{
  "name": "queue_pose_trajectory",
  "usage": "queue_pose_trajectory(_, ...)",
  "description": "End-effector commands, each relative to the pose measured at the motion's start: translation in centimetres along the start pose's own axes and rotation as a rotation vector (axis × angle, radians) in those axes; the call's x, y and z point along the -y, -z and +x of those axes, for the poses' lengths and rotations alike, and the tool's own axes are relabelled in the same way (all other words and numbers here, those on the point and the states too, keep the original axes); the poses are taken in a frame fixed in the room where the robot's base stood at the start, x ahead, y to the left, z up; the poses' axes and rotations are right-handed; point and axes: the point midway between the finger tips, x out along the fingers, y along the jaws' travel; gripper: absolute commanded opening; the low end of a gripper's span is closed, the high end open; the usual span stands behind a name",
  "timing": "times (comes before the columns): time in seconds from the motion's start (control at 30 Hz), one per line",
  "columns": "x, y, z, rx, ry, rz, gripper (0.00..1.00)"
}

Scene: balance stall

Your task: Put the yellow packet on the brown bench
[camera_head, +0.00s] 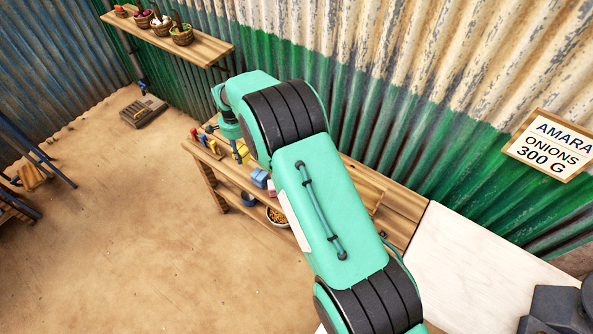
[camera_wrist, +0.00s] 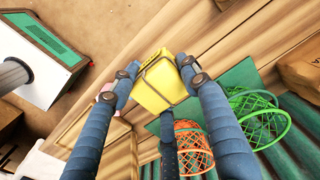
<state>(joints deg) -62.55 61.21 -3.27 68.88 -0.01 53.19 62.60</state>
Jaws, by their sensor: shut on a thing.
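The yellow packet (camera_wrist: 160,82) is held between the blue fingers of my gripper (camera_wrist: 160,76) in the wrist view. The fingers press on its sides, and a third finger lies below it in the picture. In the head view a small yellow thing (camera_head: 242,153), seemingly the packet, shows beside my wrist over the left part of a wooden bench. My fingers are hidden there. The brown wooden bench (camera_head: 403,211) runs along the green wall, partly covered by my arm. I cannot tell whether the packet touches the wood.
A blue box (camera_head: 260,177) sits on the bench near a pink block (camera_head: 272,188). An orange mesh basket (camera_wrist: 194,146) and a green one (camera_wrist: 258,115) are near my fingers. A white tabletop (camera_head: 470,262) is right.

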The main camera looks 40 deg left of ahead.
Motion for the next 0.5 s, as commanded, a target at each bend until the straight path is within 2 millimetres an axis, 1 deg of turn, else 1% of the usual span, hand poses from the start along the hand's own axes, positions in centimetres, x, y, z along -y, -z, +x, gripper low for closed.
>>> queue_pose_trajectory(0.3,0.0,0.0,0.1,0.0,0.0,0.0,0.14)
queue_pose_trajectory(0.37,0.0,0.0,0.4,0.0,0.0,0.0,0.14)
queue_pose_trajectory(0.5,0.0,0.0,1.9,0.001,-0.001,0.0,0.14)
